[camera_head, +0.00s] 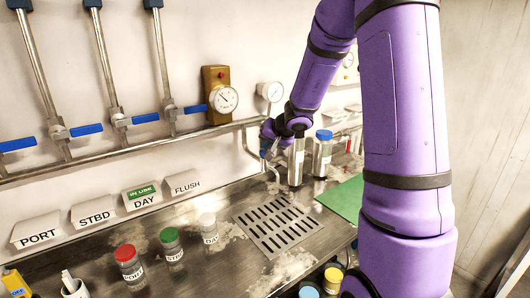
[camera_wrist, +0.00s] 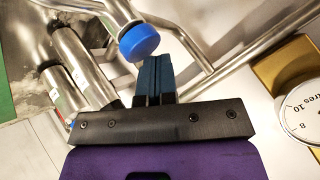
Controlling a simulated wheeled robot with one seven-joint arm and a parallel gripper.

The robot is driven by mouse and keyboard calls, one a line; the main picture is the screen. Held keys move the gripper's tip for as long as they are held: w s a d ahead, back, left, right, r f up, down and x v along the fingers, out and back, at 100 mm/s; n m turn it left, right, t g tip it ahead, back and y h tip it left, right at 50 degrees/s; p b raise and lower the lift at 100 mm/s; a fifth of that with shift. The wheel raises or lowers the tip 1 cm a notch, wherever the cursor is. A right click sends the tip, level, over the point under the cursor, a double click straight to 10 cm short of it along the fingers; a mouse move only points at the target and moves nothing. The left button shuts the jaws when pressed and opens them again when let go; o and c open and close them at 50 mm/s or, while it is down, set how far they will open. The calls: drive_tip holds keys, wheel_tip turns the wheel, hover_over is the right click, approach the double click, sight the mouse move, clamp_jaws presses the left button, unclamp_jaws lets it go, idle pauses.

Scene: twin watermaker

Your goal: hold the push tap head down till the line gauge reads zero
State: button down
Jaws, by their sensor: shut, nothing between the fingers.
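The push tap head is a round blue cap (camera_wrist: 138,42) on a bent steel pipe in the wrist view. My gripper (camera_wrist: 154,60) is shut and empty, with its dark fingertips right beside the blue cap. I cannot tell whether they touch it or whether it is pressed down. In the head view my gripper (camera_head: 266,146) is at the wall pipe above the counter, and the tap head is mostly hidden there. A small white gauge (camera_head: 271,91) stands above the pipe; its reading is too small to tell. A brass-plated gauge (camera_head: 223,99) with a red lamp is left of it.
A steel cylinder (camera_head: 296,163) and a blue-lidded jar (camera_head: 323,154) stand right of my gripper. A drain grate (camera_head: 278,226) lies in the counter. Several capped sample bottles, including a red-capped one (camera_head: 130,264), stand at front left. Blue-handled valves line the wall.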

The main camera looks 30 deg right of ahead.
drive_tip(key=shift+r, duration=0.65)
drive_tip(key=shift+r, duration=2.5)
